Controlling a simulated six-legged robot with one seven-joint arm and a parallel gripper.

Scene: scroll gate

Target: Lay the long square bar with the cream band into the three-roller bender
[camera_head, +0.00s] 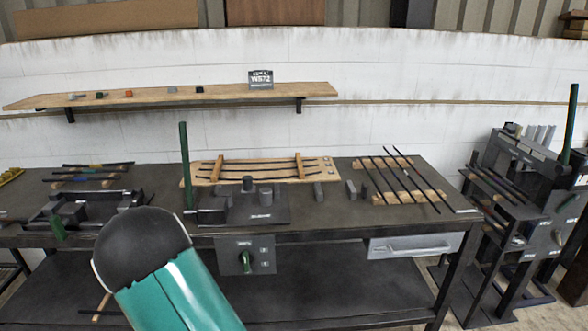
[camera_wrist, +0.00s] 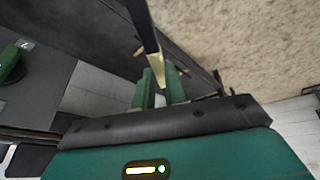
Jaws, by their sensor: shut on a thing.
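In the wrist view my gripper (camera_wrist: 161,88) is shut on a dark square bar (camera_wrist: 142,25) with a cream band (camera_wrist: 155,62) close to the green fingers. The bar runs from the fingers to the top edge of that view, where its end is cut off. In the head view the three-roller bender (camera_head: 262,214) stands at the middle of the bench, with short grey rollers on a dark plate and a tall green lever (camera_head: 185,150) at its left. No bar shows among the rollers. My gripper and the held bar do not show in the head view.
The dark bench (camera_head: 335,220) carries a wooden board (camera_head: 262,176) with curved bars behind the bender. Several dark rods (camera_head: 400,180) lie on wooden strips at right, banded bars (camera_head: 92,172) at left. A dark machine (camera_head: 520,160) stands far right. A wall shelf (camera_head: 200,95) hangs above.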

